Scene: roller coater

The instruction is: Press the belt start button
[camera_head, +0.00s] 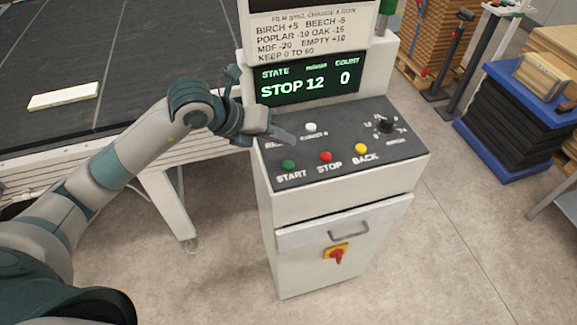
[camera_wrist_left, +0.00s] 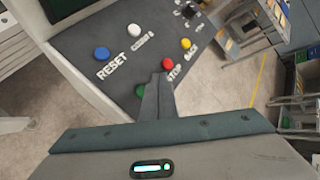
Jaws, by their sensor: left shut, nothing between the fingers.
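The green START button (camera_head: 289,164) is at the near left of the dark control panel (camera_head: 330,146), with the red STOP button (camera_head: 325,157) and the yellow BACK button (camera_head: 361,149) to its right. My left gripper (camera_head: 291,139) is shut and empty, its fingertips over the panel just behind the green button, apart from it in the picture. In the left wrist view the fingers (camera_wrist_left: 158,80) partly cover the green button (camera_wrist_left: 140,91). Contact with the panel cannot be told. My right gripper is not in view.
The display (camera_head: 307,84) reads STOP, 12 and count 0. A white button (camera_head: 311,127) and a black knob (camera_head: 385,125) are on the panel; a blue RESET button (camera_wrist_left: 102,54) shows in the wrist view. A belt (camera_head: 130,60) with a pale board (camera_head: 63,97) lies left.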

